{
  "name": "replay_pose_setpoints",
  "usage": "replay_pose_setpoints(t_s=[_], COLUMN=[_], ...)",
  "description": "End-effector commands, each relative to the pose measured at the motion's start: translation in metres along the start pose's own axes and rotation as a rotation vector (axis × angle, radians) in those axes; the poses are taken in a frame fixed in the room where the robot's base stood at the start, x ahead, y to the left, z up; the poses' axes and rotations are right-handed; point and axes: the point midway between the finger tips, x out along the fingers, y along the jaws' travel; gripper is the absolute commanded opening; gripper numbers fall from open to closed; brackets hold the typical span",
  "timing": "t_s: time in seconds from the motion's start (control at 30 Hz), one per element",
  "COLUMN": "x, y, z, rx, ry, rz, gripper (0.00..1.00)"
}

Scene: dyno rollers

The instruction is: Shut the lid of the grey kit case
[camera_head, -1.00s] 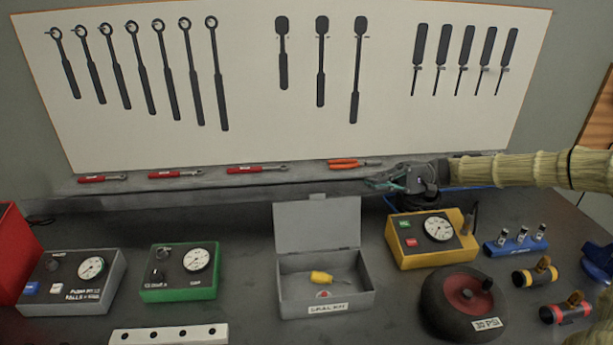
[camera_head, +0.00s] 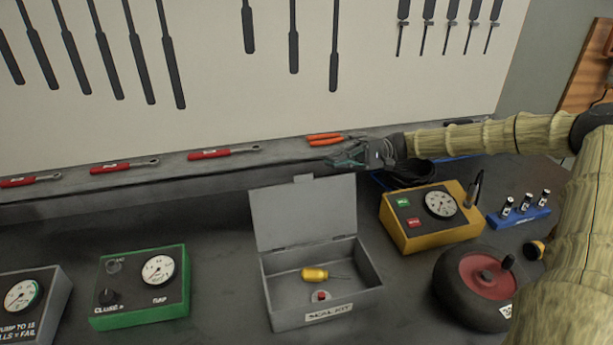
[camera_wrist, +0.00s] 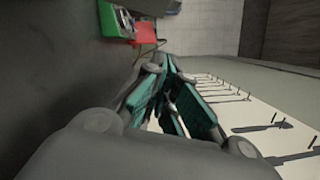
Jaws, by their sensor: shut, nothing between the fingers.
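The grey kit case (camera_head: 327,313) stands on the bench in the head view, with a "SEAL KIT" label on its front. Its lid (camera_head: 303,213) is open and stands up, leaning back a little. Inside lie a yellow-handled screwdriver (camera_head: 315,274) and a small red item (camera_head: 321,296). My gripper (camera_head: 338,162) is shut and empty, above and behind the lid's upper right corner, apart from it. In the wrist view my gripper's teal fingers (camera_wrist: 172,97) show; the case is not seen there.
A yellow gauge box (camera_head: 430,217) and a round wheel (camera_head: 482,285) stand right of the case. A green gauge box (camera_head: 140,287) stands to its left. Orange pliers (camera_head: 325,139) and red-handled wrenches (camera_head: 223,153) lie on the back ledge. The bench left of the case is partly clear.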

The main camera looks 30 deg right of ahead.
Motion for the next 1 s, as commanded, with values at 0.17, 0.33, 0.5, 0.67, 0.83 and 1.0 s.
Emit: replay_pose_setpoints(t_s=[0.17, 0.33, 0.5, 0.67, 0.83, 1.0], x=[0.01, 0.034, 0.062, 0.089, 0.102, 0.106], y=[-0.001, -0.003, -0.002, -0.002, -0.004, -0.003], z=[0.001, 0.002, 0.002, 0.002, 0.015, 0.031], rx=[0.0, 0.001, 0.002, 0.002, 0.0, -0.002], ry=[0.0, -0.001, -0.001, -0.001, 0.002, 0.002], rz=[0.0, -0.001, -0.001, 0.0, -0.003, -0.002], gripper=[0.0, 0.0, 0.0, 0.0, 0.0, 0.0])
